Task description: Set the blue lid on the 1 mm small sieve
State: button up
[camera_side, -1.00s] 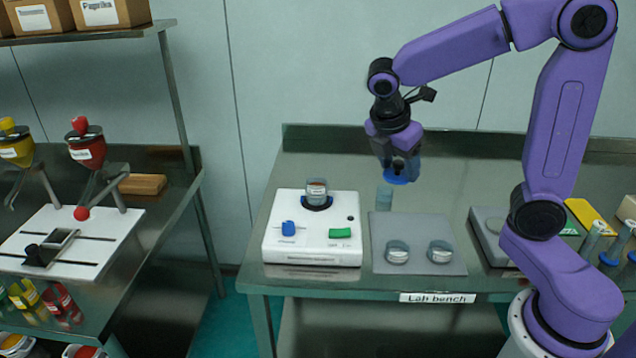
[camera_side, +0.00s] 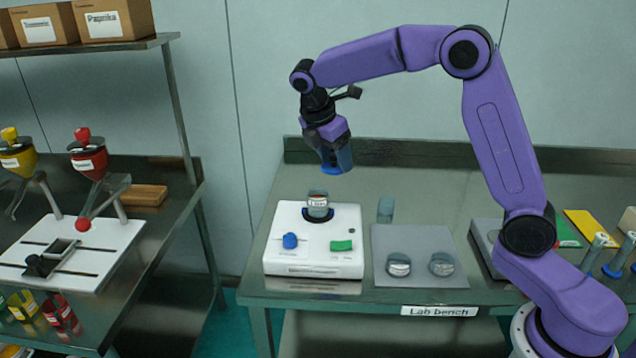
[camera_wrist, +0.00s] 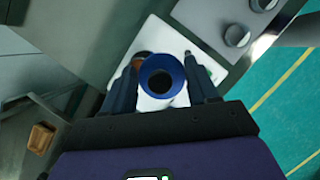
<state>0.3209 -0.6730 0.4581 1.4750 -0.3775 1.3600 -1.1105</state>
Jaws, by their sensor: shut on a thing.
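My gripper (camera_side: 336,160) is shut on the blue lid (camera_side: 337,170) and holds it in the air, a little above and to the right of the small sieve. In the wrist view the round blue lid (camera_wrist: 161,76) sits between the two fingers. A small sieve (camera_side: 318,203) with a label too small to read fully stands upright on the white vibrating base (camera_side: 342,215). In the wrist view the white base (camera_wrist: 165,38) lies under the lid, and the lid hides most of the sieve.
A grey mat (camera_side: 423,275) right of the base bears two small round sieves (camera_side: 398,265) (camera_side: 442,264). A clear cylinder (camera_side: 385,210) stands behind it. The base has a blue knob (camera_side: 290,241) and a green button (camera_side: 342,246). Spice dispensers (camera_side: 89,160) stand on the left bench.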

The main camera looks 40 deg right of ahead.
jog(key=w+f, duration=0.2)
jog(key=f, duration=0.1)
jog(key=w+f, duration=0.3)
jog(key=shift+a+f, duration=0.1)
jog(key=shift+f, duration=1.45)
jog(key=o, duration=1)
jog(key=shift+o, duration=0.2)
